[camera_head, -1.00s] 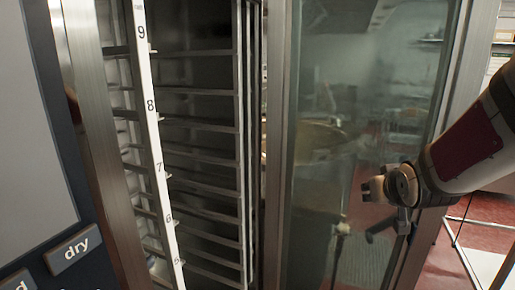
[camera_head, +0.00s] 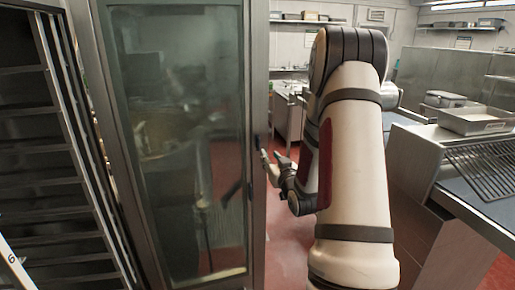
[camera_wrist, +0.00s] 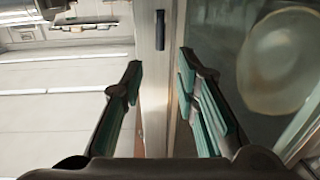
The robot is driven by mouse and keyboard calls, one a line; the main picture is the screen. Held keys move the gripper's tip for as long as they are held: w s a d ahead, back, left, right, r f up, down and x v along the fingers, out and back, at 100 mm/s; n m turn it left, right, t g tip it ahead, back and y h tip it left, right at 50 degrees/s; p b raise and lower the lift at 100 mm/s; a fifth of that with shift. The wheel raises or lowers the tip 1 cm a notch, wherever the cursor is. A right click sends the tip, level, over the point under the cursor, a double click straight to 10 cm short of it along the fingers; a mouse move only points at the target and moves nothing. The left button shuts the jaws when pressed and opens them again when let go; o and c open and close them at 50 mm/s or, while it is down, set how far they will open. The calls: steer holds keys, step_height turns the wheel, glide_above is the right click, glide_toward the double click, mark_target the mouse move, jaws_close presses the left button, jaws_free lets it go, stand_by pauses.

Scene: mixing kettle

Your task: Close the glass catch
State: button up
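The glass door (camera_head: 175,150) stands open in the head view, a tall pane in a grey metal frame. A small dark catch or handle (camera_wrist: 160,30) sits on the frame's upright edge in the wrist view, ahead of my fingertips. My gripper (camera_head: 270,160) is beside the door's right edge in the head view. In the wrist view my gripper (camera_wrist: 160,75) is open, its two green-padded fingers apart, with the metal door edge (camera_wrist: 156,90) showing between them. I cannot tell whether a finger touches the door.
The oven cabinet with its rack of shelves (camera_head: 45,150) is open at the left. A steel counter (camera_head: 440,170) with a tray (camera_head: 475,121) and a wire rack (camera_head: 490,165) stands at the right. Red floor (camera_head: 290,235) shows between door and counter.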

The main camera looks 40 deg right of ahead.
mark_target(259, 142)
steer(key=x, duration=1.1)
steer(key=shift+w+b, duration=0.15)
steer(key=shift+b, duration=0.25)
steer(key=shift+d, duration=0.1)
steer(key=shift+w+d, duration=0.2)
steer(key=shift+w, duration=0.25)
jaws_close()
